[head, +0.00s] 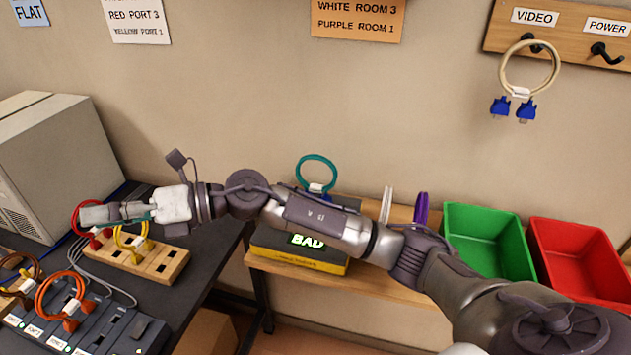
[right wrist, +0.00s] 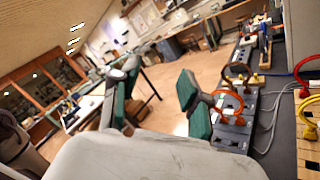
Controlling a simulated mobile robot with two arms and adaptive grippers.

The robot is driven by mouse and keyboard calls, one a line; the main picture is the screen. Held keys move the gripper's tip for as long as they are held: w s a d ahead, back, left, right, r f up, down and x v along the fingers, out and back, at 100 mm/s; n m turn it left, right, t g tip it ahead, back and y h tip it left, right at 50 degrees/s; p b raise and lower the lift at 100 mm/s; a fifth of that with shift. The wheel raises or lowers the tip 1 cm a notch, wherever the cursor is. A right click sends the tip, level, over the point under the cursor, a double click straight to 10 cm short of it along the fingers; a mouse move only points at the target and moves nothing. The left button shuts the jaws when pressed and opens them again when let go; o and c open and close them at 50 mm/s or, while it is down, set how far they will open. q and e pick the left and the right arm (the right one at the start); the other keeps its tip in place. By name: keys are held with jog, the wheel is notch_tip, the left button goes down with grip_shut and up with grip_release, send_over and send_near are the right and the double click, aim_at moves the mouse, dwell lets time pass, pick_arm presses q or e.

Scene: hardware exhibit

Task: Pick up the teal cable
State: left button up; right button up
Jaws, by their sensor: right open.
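The teal cable (head: 317,172) is a coiled loop with blue plugs. It stands at the back of a black and yellow tester box whose display reads BAD, and my right arm partly hides its lower end. My right gripper (head: 102,213) is far to the left of the cable, pointing left above the wooden port block. In the right wrist view its two teal-padded fingers (right wrist: 155,103) are apart with nothing between them. The teal cable does not show in that view. My left gripper is not in view.
The tester box (head: 285,243) sits on a wooden bench (head: 380,283). A white cable (head: 386,205), a purple cable (head: 421,208), a green bin (head: 487,240) and a red bin (head: 577,260) are to its right. Red and yellow cables stand in the port block (head: 172,268) near my right gripper.

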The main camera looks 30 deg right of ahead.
notch_tip(320, 180, down, 2)
jog(key=w+d+n+g+h, duration=0.2)
jog(key=n+h, duration=0.1)
jog(key=h, duration=1.7)
send_near(311, 156)
jog(key=shift+g, duration=0.4)
jog(key=f, duration=0.1)
jog(key=f+p, duration=0.1)
jog(key=f, duration=0.2)
jog(key=shift+w+d+f+p, duration=0.2)
jog(key=shift+w+d+p, duration=0.1)
jog(key=shift+w+d, duration=0.1)
jog(key=shift+w+f, duration=0.1)
jog(key=shift+f, duration=0.4)
jog(key=shift+w+f+p, duration=0.1)
jog(key=shift+f+p, duration=0.2)
jog(key=shift+p, duration=0.05)
jog(key=f, duration=0.1)
jog(key=f+p, duration=0.1)
jog(key=w+f, duration=0.1)
jog(key=shift+d+f+p, duration=0.25)
jog(key=shift+f+p, duration=0.05)
jog(key=shift+p, duration=0.05)
jog(key=shift+f, duration=0.45)
jog(key=shift+c, duration=0.2)
